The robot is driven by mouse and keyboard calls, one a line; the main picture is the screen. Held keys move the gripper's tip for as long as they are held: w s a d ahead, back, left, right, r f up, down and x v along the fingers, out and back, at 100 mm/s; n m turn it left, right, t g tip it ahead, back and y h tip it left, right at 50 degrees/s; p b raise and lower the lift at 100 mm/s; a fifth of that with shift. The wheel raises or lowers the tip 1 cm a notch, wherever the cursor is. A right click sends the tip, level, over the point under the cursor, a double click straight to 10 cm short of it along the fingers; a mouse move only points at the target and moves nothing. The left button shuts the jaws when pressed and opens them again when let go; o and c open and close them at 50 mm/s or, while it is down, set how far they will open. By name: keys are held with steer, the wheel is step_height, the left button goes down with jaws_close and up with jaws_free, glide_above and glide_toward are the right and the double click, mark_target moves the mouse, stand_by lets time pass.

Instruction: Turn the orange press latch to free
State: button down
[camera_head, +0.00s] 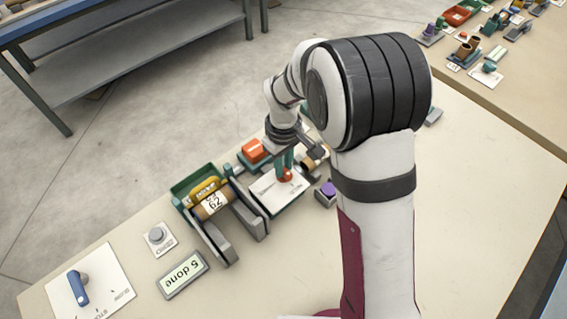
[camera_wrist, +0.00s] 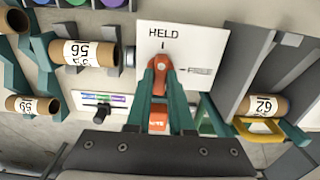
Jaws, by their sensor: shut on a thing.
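The orange press latch (camera_wrist: 161,62) sits on a white plate (camera_wrist: 200,40) marked HELD at the top and FREE at the right. The latch lines up with the HELD mark. My gripper (camera_wrist: 161,76) has its teal fingers shut on the latch, one on each side; they hide part of it. In the head view, the latch (camera_head: 286,175) shows as a small orange spot on the white plate (camera_head: 268,190), below my gripper (camera_head: 284,166).
A cardboard tube marked 62 (camera_head: 215,203) rests by a green bin (camera_head: 185,185). An orange block (camera_head: 253,150) and purple button (camera_head: 327,189) are close by.

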steer(key=shift+m, duration=0.3)
steer(key=m, duration=0.3)
steer(key=shift+m, duration=0.3)
steer(key=m, duration=0.4)
steer(key=shift+m, duration=0.3)
steer(key=m, duration=0.4)
steer(key=shift+m, duration=2.5)
steer(key=c, duration=0.8)
jaws_free()
steer(key=shift+r, duration=0.1)
